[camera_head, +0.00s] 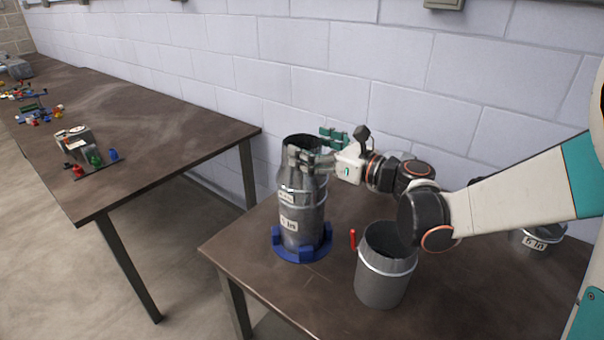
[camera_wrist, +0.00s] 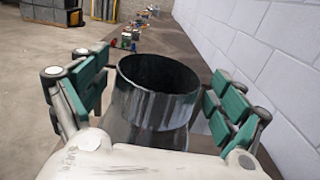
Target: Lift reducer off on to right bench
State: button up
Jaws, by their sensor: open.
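The reducer (camera_head: 302,178) is a grey metal piece with a narrower open top, on top of an upright duct (camera_head: 301,228) with white labels. The duct stands in a blue ring fixture (camera_head: 303,250) on the right bench (camera_head: 462,290). My gripper (camera_head: 316,147) is open at the reducer's upper end, one finger on the near side and one behind. In the wrist view the reducer's dark round mouth (camera_wrist: 156,98) lies between the green-padded fingers of my gripper (camera_wrist: 160,100). Gaps show on both sides there. Any contact is hard to tell.
A wide open grey duct (camera_head: 385,270) stands on the bench below my arm, with a small red handle (camera_head: 353,239) beside it. Another labelled duct piece (camera_head: 540,240) lies at the right. A left bench (camera_head: 150,130) holds small coloured parts. A block wall runs behind.

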jog(key=x, duration=0.2)
jog(key=shift+w+a+f, duration=0.1)
jog(key=shift+w+a, duration=0.15)
jog(key=shift+a, duration=0.05)
jog(key=c, duration=1.7)
jog(key=shift+o, duration=0.2)
